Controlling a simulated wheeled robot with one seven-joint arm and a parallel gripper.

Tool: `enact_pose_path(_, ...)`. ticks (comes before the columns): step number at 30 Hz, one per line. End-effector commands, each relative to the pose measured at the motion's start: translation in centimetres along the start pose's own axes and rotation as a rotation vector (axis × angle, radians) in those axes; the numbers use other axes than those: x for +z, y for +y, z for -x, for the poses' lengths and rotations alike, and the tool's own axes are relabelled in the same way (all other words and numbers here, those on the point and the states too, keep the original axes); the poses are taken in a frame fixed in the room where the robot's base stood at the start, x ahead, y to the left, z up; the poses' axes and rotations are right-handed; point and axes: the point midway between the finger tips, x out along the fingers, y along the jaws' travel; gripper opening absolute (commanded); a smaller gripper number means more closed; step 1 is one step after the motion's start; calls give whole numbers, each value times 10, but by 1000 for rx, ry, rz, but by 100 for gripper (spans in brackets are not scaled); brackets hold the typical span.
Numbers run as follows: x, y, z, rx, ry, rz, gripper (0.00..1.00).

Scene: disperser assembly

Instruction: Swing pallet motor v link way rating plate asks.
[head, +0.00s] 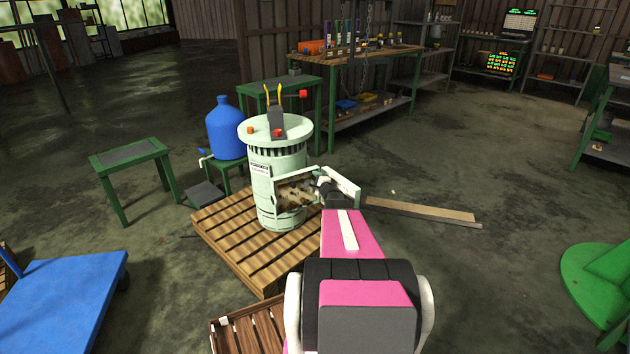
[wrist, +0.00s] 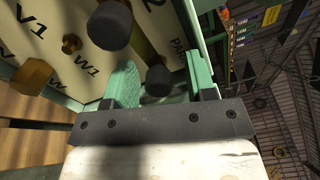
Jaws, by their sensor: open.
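The pale green motor (head: 278,165) stands upright on a wooden pallet (head: 230,232). Its white rating plate (head: 259,167) is too small to read in the head view. The terminal box (head: 293,196) on its side is open, with brassy parts inside. My gripper (head: 324,187) is at the right side of the box, partly hidden by my arm. In the wrist view my gripper (wrist: 160,68) is open at the terminal board (wrist: 100,65), marked V1 and W1. A dark round cap (wrist: 158,80) shows between the fingers. I cannot make out a loose link.
A blue bottle (head: 226,128) and a small green table (head: 130,158) stand left of the motor. A workbench (head: 365,58) is behind. Planks (head: 420,210) lie at right.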

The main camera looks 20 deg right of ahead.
Motion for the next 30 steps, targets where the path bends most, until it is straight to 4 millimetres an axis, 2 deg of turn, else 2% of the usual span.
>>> enact_pose_path(8, 1, 0, 22, 1, 1, 0, 51)
enact_pose_path(21, 1, -1, 99, -1, 0, 0, 51)
enact_pose_path(25, 1, 0, 108, -1, -1, -1, 51)
enact_pose_path(30, 0, 0, 108, -1, -1, -1, 51)
